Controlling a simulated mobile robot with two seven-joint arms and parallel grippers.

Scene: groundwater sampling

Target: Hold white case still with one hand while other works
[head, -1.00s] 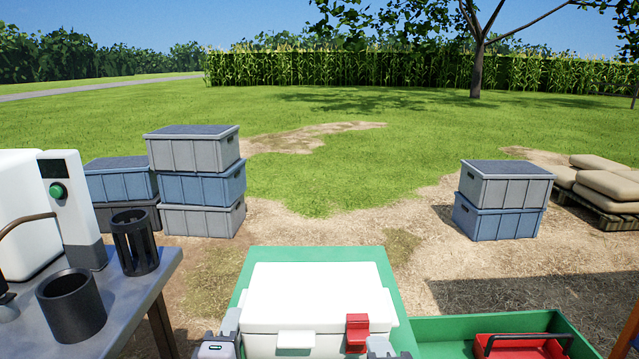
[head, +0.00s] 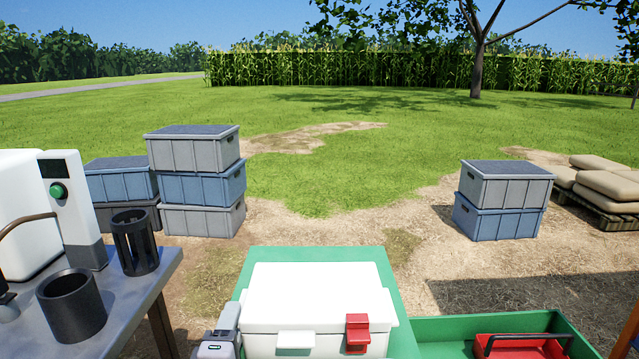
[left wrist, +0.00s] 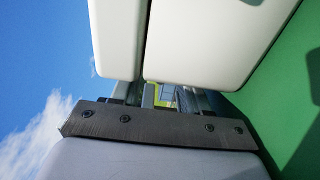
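The white case (head: 312,291) stands lid shut on a green surface (head: 390,275) at the bottom middle of the head view. Its front has a white latch (head: 296,340) and a red latch (head: 357,333). My left gripper (head: 226,322) is at the case's left side, close against it. In the left wrist view, the case lid (left wrist: 118,35) and body (left wrist: 205,42) fill the space ahead, with a seam between them. They hide the fingertips, so I cannot tell whether the fingers touch or grip the case. My right gripper is out of view.
A green tray (head: 440,332) with a red carrier (head: 520,348) is at the right. A metal table (head: 130,305) with a black cup (head: 71,305), a slotted black holder (head: 134,242) and a white machine (head: 72,205) is at the left. Stacked crates (head: 202,187) stand behind.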

